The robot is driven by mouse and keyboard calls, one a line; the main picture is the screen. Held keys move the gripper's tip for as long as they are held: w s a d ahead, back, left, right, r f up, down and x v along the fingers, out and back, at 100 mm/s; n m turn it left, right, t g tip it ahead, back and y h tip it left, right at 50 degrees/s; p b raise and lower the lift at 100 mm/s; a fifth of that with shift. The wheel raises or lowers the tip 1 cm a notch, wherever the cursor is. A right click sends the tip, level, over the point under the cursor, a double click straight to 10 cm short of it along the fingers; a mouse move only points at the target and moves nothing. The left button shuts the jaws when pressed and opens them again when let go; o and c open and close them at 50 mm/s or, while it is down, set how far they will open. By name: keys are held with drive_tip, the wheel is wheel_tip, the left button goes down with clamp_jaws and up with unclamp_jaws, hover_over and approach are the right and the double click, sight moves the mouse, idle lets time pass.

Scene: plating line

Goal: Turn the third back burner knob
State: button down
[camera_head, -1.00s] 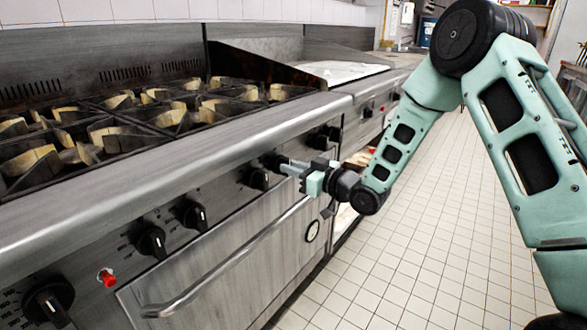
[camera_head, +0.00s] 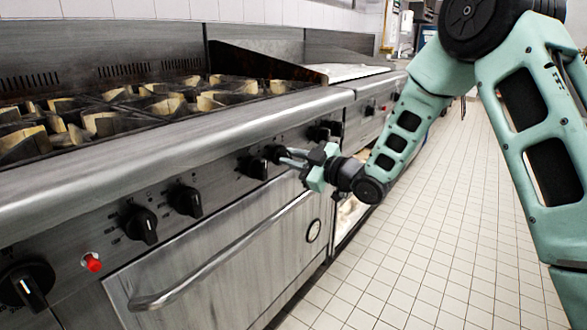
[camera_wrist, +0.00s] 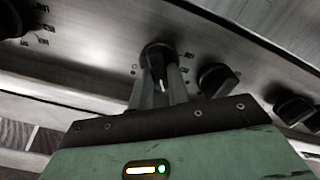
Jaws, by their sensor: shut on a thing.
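A row of black burner knobs runs along the steel front panel of the range. My gripper (camera_head: 284,157) is at a round black knob (camera_head: 274,152) in the middle right of the row. In the wrist view this knob (camera_wrist: 156,52) sits between my two fingers (camera_wrist: 160,84), which are closed on its sides. Its white pointer line shows between them. A neighbouring knob (camera_head: 252,167) is just left of my gripper in the head view. The frames do not clearly show which burner each knob serves.
More knobs stand to the left (camera_head: 185,200) and right (camera_head: 318,133). A red button (camera_head: 92,262) is at lower left, near a larger oven knob (camera_head: 27,285). The oven door handle (camera_head: 225,258) juts out below. Open tiled floor (camera_head: 430,230) lies to the right.

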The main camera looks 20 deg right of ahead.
drive_tip(key=shift+f+n+b, duration=0.15)
drive_tip(key=shift+n+b, duration=0.85)
drive_tip(key=shift+n, duration=0.2)
drive_tip(key=c, duration=1.3)
unclamp_jaws()
drive_tip(key=shift+c, duration=0.2)
drive_tip(key=shift+s, duration=0.1)
drive_tip(key=p+v, duration=0.1)
drive_tip(key=v, duration=1.6)
drive_tip(key=shift+s+p, duration=0.15)
drive_tip(key=shift+p, duration=0.25)
drive_tip(key=shift+d, duration=0.1)
